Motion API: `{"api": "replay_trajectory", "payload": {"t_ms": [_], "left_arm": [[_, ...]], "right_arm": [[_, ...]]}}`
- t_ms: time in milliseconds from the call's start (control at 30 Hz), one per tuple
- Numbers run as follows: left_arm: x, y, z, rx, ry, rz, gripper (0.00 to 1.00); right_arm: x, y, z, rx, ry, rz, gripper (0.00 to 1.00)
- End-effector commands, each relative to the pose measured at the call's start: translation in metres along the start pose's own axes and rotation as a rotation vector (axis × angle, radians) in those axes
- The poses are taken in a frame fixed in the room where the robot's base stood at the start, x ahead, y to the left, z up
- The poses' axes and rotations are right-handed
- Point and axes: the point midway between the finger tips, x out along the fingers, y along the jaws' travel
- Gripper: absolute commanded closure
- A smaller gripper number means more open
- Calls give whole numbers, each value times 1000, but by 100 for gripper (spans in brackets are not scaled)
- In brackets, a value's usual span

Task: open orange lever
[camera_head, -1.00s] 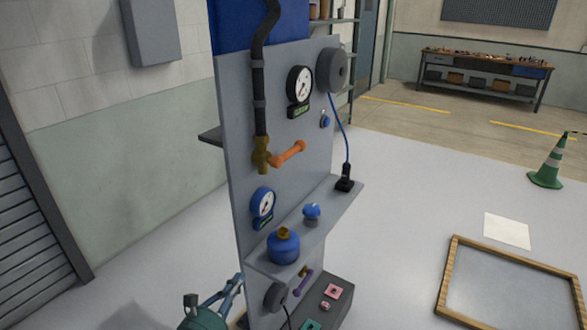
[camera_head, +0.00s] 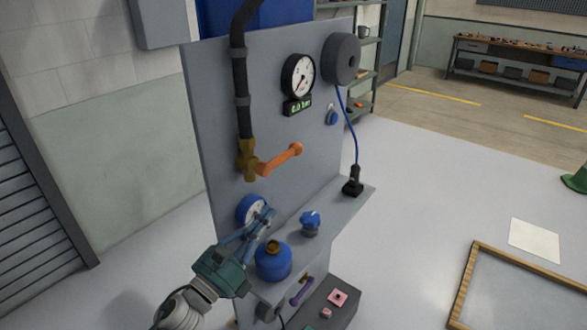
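The orange lever (camera_head: 278,161) sticks out to the right from a brass valve (camera_head: 247,160) at the lower end of a black pipe on the grey panel. My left gripper (camera_head: 266,218) is below the lever, in front of the lower gauge (camera_head: 249,208), and partly covers it. Its two fingers look spread with nothing between them, and it is apart from the lever. My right gripper is not in view.
A blue gas canister (camera_head: 273,261) and a blue knob (camera_head: 310,222) stand on the panel's shelf close to my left gripper. An upper gauge (camera_head: 298,78) and a dark reel (camera_head: 341,59) are above. A wooden frame (camera_head: 468,285) lies on the floor at right.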

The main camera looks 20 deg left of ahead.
Motion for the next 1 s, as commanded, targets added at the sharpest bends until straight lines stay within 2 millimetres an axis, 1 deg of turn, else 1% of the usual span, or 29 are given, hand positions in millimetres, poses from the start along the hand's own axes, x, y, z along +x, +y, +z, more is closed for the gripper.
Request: {"api": "replay_trajectory", "payload": {"t_ms": [200,300,367,467,700,833,900,1000], "left_arm": [[0,0,0,-1,1,1,100],[4,0,1,-2,0,1,100],[10,0,1,-2,0,1,100],[26,0,4,-3,-1,1,100],[78,0,5,-4,-1,2,100],[105,-1,4,-4,-1,0,100],[106,-1,18,-1,1,1,100],[108,0,29,-1,2,1,100]], "right_arm": [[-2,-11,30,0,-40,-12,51],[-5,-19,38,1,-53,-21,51],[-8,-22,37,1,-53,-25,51],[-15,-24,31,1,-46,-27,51],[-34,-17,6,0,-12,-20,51],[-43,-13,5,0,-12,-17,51],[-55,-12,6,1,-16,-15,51],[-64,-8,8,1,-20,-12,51]]}}
